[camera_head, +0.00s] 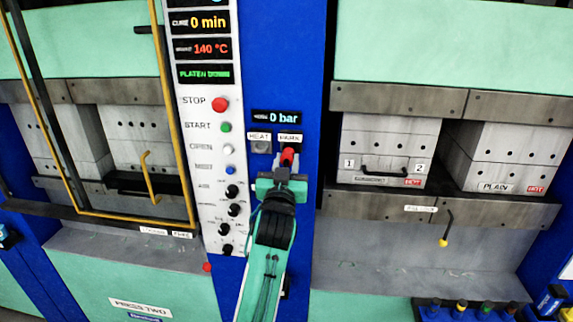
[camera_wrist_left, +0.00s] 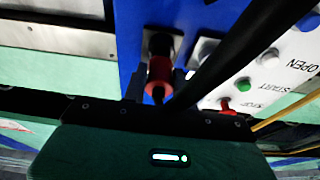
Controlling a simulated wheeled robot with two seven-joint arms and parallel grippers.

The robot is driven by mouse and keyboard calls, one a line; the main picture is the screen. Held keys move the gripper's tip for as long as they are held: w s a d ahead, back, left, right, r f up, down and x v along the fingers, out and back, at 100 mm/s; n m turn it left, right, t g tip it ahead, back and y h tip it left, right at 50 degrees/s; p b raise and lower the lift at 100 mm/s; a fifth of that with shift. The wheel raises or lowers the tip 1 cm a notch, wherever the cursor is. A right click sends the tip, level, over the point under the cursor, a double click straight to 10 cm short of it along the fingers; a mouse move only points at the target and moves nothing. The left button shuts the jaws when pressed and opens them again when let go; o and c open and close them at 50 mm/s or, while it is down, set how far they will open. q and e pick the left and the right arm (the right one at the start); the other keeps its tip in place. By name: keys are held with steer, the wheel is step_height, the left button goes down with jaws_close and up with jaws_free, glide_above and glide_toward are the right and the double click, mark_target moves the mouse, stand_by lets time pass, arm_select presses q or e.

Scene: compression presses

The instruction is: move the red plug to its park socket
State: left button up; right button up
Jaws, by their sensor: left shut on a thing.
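The red plug (camera_head: 289,155) is at the park socket (camera_head: 290,146), under the PARK label in the head view. In the left wrist view the red plug (camera_wrist_left: 160,72) meets the dark park socket (camera_wrist_left: 162,45); I cannot tell how deep it sits. My left gripper (camera_head: 284,172) is shut on the red plug, and its fingers are partly hidden by its own body. The heat socket (camera_head: 261,147), under the HEAT label, is empty, to the left of the park socket. My right gripper does not show.
The control panel (camera_head: 207,130) with buttons and knobs stands close on the left. A display (camera_head: 276,117) above the sockets reads 0 bar. On the right, a press holds metal mould blocks (camera_head: 385,148), some marked HOT. A dark cable crosses the left wrist view.

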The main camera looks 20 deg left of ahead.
arm_select(q)
steer(key=shift+w+a, duration=0.25)
steer(key=shift+w, duration=0.9)
steer(key=o, duration=1.1)
steer(key=shift+f, duration=0.15)
